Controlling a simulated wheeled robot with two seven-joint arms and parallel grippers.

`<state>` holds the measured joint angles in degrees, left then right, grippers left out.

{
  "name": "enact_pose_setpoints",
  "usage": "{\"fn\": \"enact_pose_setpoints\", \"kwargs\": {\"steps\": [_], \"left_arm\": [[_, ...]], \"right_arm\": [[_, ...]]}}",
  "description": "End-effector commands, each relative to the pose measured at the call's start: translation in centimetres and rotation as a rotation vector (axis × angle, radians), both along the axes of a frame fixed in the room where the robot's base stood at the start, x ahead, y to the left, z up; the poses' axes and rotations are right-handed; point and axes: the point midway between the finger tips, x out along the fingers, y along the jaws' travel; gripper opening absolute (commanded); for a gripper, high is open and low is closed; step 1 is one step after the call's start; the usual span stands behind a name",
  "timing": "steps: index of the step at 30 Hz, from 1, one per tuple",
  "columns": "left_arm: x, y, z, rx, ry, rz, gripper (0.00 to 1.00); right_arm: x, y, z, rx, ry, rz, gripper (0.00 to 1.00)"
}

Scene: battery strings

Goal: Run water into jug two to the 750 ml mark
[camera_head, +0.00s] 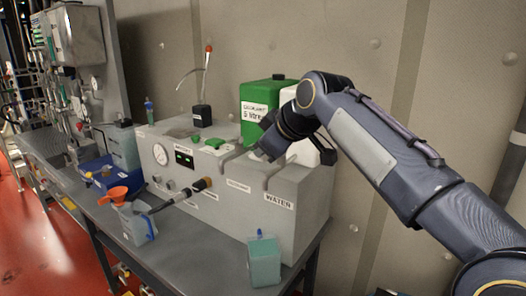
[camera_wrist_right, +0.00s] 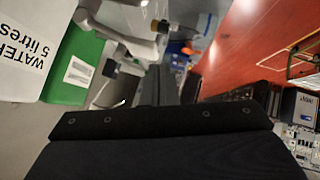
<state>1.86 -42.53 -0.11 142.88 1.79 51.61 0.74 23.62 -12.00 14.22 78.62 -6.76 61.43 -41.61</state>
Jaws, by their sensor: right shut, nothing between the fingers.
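My right gripper (camera_head: 264,150) is shut and empty, low over the top of the grey filling unit (camera_head: 225,195), beside the containers. Its dark fingers (camera_wrist_right: 168,88) also show in the wrist view. The unit's front bears a WATER label (camera_head: 279,201) at its right end. A translucent blue-green jug (camera_head: 264,262) stands upright on the bench in front of that end. A second grey jug (camera_head: 137,226) stands farther left with an orange funnel (camera_head: 113,195) beside it. I cannot read a number on either jug, nor a fill level. My left gripper is not in view.
The wrist view shows the white one's WATER 5 litres label (camera_wrist_right: 22,45). A blue bin (camera_head: 113,176) stands left. The wall is close behind.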

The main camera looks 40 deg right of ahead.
Motion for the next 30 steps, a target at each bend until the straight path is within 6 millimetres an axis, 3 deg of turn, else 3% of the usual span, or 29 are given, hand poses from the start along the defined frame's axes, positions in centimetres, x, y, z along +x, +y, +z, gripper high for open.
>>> {"fn": "enact_pose_setpoints", "kwargs": {"steps": [6, 12, 30], "left_arm": [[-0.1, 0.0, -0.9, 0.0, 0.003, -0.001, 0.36], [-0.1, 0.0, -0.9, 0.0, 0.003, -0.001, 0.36], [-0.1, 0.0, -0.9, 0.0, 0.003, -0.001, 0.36]], "right_arm": [[-3.7, 0.4, 2.9, -0.001, -0.006, 0.0, 0.0], [-5.6, 0.6, 4.5, 0.0, -0.004, 0.0, 0.0], [-6.0, 0.7, 4.9, 0.0, -0.004, 0.0, 0.0]]}}
